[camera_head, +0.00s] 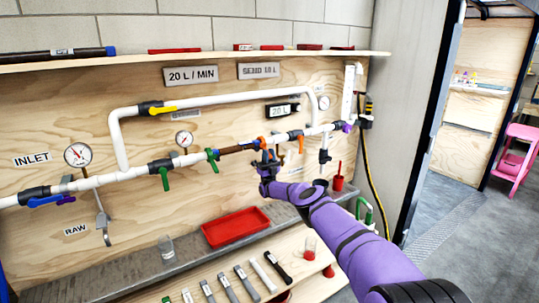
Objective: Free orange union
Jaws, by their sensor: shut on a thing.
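The orange union (261,142) sits on the white pipe line at the right end of a brown pipe section (237,147). My gripper (265,154), at the end of my purple arm, reaches up to it from below and is shut on it. The jaws hide part of the union.
A red tray (236,226) and a clear cup (166,248) stand on the ledge below. Several cartridges lie on the lower wooden shelf (215,272). An orange handle (301,144), a gauge (184,139) and a bypass pipe (215,97) are close by.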

